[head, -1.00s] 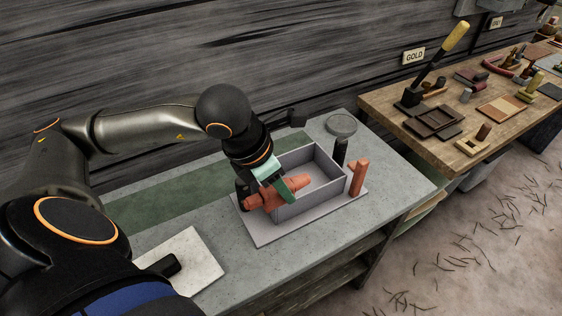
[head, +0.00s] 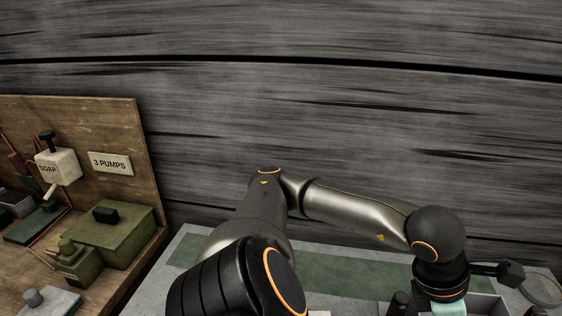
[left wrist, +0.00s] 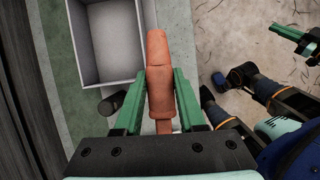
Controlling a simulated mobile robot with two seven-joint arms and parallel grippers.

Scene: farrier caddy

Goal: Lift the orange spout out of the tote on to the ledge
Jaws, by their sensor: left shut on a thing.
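The orange spout (left wrist: 158,70) is held lengthwise between the green fingers of my left gripper (left wrist: 159,88) in the left wrist view. The grey tote (left wrist: 112,81) is open and lies at upper left there; the spout overlaps its right wall in the picture. I cannot tell the spout's height above the surface. In the head view the spout and the fingertips are below the frame's edge. My right gripper (left wrist: 286,33) shows partly at upper right in the left wrist view; its opening is unclear.
In the head view the grey bench has a green strip (head: 340,264) along its back, close to the dark plank wall (head: 330,130).

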